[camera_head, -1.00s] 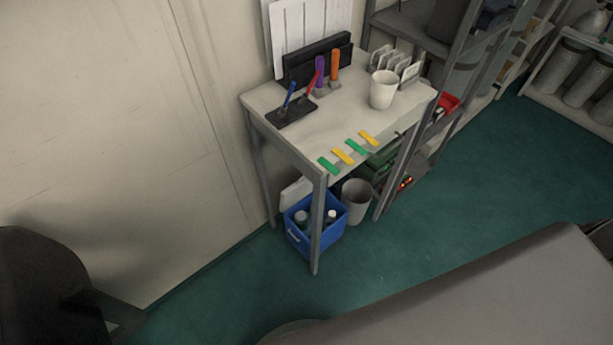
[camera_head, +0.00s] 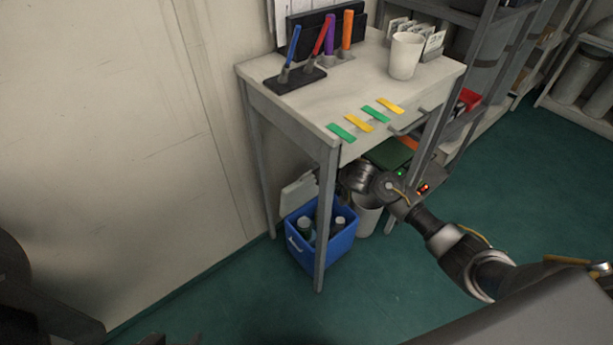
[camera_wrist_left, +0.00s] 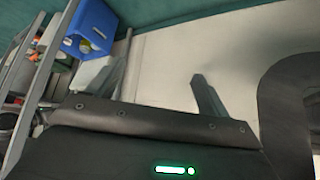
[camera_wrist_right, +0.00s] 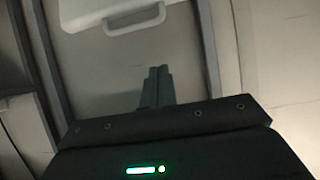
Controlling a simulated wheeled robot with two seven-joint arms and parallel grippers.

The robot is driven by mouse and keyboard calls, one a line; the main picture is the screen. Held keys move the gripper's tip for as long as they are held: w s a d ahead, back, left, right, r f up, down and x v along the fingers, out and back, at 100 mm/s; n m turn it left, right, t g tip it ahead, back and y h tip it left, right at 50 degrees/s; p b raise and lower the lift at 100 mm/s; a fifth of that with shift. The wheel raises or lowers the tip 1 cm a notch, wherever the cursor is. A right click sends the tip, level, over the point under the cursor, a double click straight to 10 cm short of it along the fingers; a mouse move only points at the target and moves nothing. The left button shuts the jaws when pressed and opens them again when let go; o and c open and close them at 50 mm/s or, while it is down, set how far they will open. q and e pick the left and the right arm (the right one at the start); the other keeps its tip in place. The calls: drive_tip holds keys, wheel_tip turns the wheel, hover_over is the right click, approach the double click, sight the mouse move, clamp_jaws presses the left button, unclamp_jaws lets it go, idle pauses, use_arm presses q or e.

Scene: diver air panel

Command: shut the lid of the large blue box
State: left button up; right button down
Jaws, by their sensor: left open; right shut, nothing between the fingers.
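The large blue box (camera_head: 322,242) stands on the floor under the small desk, with several bottles inside. Its pale lid (camera_head: 298,194) stands open, tilted up at the box's back left. The left wrist view also shows the box (camera_wrist_left: 90,30) at upper left. My right arm reaches under the desk, its gripper partly hidden by the desk leg. In the right wrist view the right gripper (camera_wrist_right: 158,72) is shut and empty, below a pale panel with a handle (camera_wrist_right: 135,18), apparently the lid. My left gripper (camera_wrist_left: 158,72) is open and empty, facing the wall and floor, away from the box.
The desk (camera_head: 350,95) has a front leg (camera_head: 326,220) standing before the box. A pale bin (camera_head: 367,220) stands right of the box, beside my right arm. A cup (camera_head: 405,55), pens and colored tags lie on top. Green floor is clear in front.

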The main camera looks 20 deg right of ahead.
sight(307, 181)
drive_tip(key=b+x, duration=0.3)
drive_tip(key=x, duration=0.5)
drive_tip(key=shift+f, duration=0.15)
drive_tip(key=shift+s+d+f+b, duration=0.15)
drive_tip(key=shift+s+f+b, duration=0.1)
drive_tip(key=shift+f, duration=0.25)
drive_tip(key=shift+s+d+f+b, duration=0.1)
drive_tip(key=shift+s+f+b, duration=0.1)
drive_tip(key=shift+f, duration=0.3)
use_arm(q)
drive_tip(key=w+d+r+m+t+h, duration=0.2)
drive_tip(key=w+d+r+t+h, duration=0.4)
drive_tip(key=d+r+t, duration=0.2)
drive_tip(key=shift+w+d+r+m, duration=0.25)
drive_tip(key=shift+d+r, duration=0.4)
drive_tip(key=shift+r, duration=0.75)
use_arm(e)
drive_tip(key=shift+s+d+f, duration=0.15)
drive_tip(key=shift+s+f, duration=0.05)
drive_tip(key=shift+s, duration=0.25)
drive_tip(key=shift+s, duration=0.1)
